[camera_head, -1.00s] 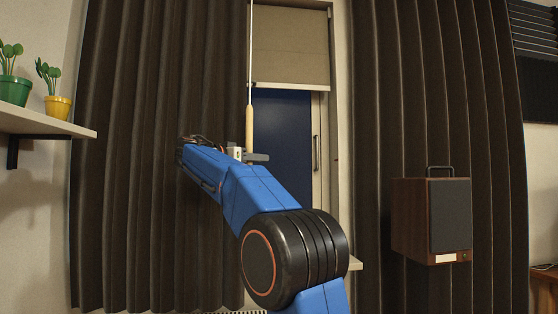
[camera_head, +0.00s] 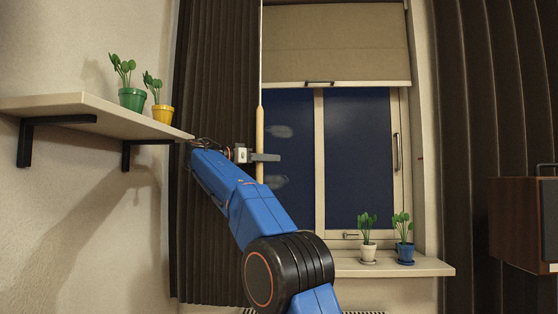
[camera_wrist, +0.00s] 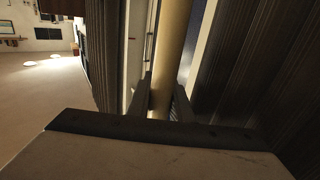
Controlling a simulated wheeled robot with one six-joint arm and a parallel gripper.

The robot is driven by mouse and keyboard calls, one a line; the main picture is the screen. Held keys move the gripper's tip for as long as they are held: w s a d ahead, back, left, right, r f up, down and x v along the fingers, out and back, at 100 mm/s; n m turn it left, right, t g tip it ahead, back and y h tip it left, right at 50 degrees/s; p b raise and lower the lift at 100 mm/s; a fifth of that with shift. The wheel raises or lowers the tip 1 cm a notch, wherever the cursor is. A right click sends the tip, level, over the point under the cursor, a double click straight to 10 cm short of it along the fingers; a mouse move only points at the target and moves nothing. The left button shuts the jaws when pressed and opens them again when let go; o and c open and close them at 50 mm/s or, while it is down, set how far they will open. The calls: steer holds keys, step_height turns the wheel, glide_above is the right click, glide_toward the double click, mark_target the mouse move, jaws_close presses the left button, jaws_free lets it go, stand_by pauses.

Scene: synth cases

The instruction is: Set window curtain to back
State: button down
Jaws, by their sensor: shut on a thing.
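The left window curtain (camera_head: 215,95) is dark, pleated and bunched at the left side of the window in the head view. A wooden pull rod (camera_head: 260,130) hangs at its right edge. My gripper (camera_head: 264,157) is shut on the lower part of this rod. In the wrist view my gripper (camera_wrist: 162,100) has one finger on each side of the pale rod (camera_wrist: 172,55), with the dark curtain (camera_wrist: 250,70) close on the right. The right curtain (camera_head: 500,100) hangs at the right of the window. The gripper's far finger is partly hidden in the head view.
A wall shelf (camera_head: 75,108) with a green pot (camera_head: 132,98) and a yellow pot (camera_head: 162,113) is close left of the curtain. The sill (camera_head: 400,269) holds a white pot (camera_head: 368,252) and a blue pot (camera_head: 405,251). A speaker (camera_head: 515,215) is at right. A blind (camera_head: 335,45) covers the window's top.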

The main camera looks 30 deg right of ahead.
steer(key=shift+w+a, duration=0.15)
steer(key=shift+a, duration=0.1)
steer(key=c, duration=1.9)
jaws_free()
steer(key=shift+o, duration=0.2)
steer(key=s+a, duration=0.1)
steer(key=a, duration=1.6)
steer(key=shift+s+a, duration=0.15)
